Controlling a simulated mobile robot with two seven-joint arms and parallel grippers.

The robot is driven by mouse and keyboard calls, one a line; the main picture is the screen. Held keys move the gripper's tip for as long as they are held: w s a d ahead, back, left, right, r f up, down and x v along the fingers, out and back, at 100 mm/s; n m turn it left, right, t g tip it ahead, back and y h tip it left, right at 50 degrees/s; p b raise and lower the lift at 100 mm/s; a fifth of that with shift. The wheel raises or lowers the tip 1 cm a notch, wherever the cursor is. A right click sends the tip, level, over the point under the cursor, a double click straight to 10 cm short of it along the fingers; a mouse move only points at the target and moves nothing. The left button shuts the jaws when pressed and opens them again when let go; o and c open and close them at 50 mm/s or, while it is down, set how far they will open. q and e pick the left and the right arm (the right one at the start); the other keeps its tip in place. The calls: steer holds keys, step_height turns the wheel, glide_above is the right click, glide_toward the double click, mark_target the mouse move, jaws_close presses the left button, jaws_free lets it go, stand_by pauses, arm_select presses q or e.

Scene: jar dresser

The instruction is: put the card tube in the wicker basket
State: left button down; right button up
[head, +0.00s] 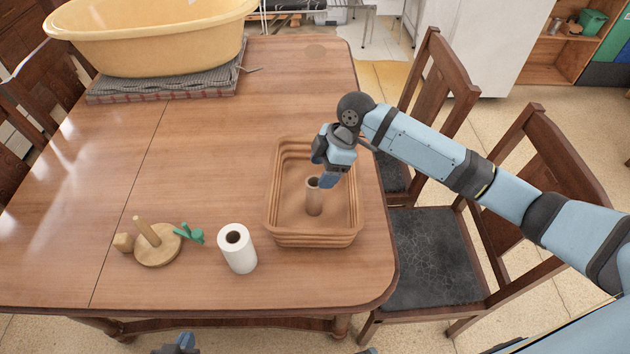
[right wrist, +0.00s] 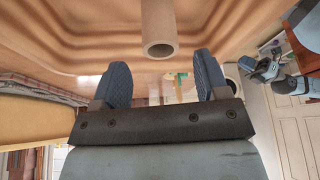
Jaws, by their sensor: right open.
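The card tube (head: 314,203) is a small brown hollow cylinder standing upright inside the wicker basket (head: 270,226), apparently on its floor. The basket is a tan rectangular tray with ridged walls near the table's right edge. My right gripper (head: 327,172) is over the basket, just above and beside the tube's top. In the right wrist view my right gripper (right wrist: 162,82) is open and empty, and the tube (right wrist: 159,28) is beyond the fingertips, apart from them. My left gripper (head: 178,346) shows only partly at the bottom edge, so its jaws are unclear.
A white paper roll (head: 237,250) stands left of the basket. Further left are a round wooden stand with a peg (head: 157,247) and a small green object (head: 190,234). A yellow tub (head: 150,40) sits on folded cloth at the back left. Chairs (head: 430,255) line the right side.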

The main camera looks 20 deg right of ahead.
steer(key=v, duration=0.5)
steer(key=shift+r, duration=0.1)
stand_by(0.3)
